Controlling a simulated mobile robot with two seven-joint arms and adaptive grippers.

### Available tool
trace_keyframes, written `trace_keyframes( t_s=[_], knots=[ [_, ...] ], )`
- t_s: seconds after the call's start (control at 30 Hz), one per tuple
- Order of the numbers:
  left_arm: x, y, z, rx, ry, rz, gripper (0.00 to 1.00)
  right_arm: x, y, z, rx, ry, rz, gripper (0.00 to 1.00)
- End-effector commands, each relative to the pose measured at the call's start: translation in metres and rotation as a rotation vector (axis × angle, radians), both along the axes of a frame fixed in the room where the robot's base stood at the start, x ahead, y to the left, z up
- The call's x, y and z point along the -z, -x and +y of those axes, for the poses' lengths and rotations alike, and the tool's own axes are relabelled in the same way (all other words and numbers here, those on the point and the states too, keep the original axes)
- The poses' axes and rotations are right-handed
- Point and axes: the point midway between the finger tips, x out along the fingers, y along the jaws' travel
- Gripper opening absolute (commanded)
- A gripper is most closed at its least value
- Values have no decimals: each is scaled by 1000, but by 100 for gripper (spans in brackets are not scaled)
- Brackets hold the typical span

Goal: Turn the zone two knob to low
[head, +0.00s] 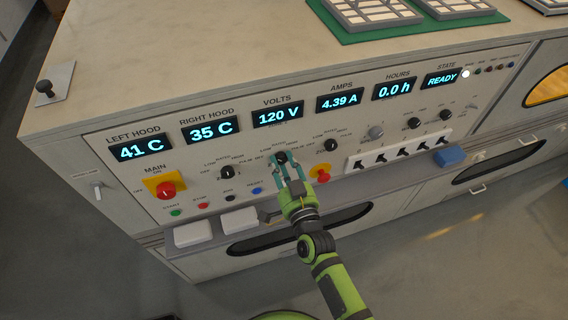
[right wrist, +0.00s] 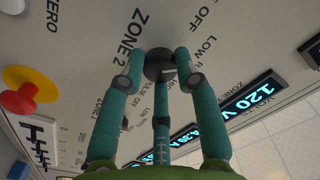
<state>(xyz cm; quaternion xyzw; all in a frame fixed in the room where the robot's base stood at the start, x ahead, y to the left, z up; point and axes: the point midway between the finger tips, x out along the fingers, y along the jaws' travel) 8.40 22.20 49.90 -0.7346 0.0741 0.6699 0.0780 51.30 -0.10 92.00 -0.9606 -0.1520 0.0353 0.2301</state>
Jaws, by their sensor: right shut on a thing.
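The zone two knob (head: 281,157) is a dark round knob on the grey control panel, below the VOLTS display. My right gripper (head: 283,165) reaches it from the front with its teal fingers closed around it. In the right wrist view the same knob (right wrist: 158,62) sits between the fingertips of my right gripper (right wrist: 160,70), beside the printed words ZONE 2. The words OFF and LOW are printed around it. A small pale mark shows on the knob; I cannot tell for sure which setting it points to. My left gripper is not in view.
Another dark knob (head: 227,172) is to the left and one (head: 330,145) to the right. A red button (head: 323,175) on yellow is close by the right gripper. A red MAIN switch (head: 166,189) is at left.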

Motion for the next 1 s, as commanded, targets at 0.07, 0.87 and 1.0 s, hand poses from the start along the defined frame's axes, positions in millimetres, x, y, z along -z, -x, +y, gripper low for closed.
trace_keyframes(
  t_s=[0.07,0.87,1.0],
  knots=[
    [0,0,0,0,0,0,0,3,1,1,-4,-2,9,0],
    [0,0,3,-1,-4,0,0,2,6,-1,-1,-2,6,56],
    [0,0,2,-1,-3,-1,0,2,25,-7,-2,-4,7,56]
  ],
)
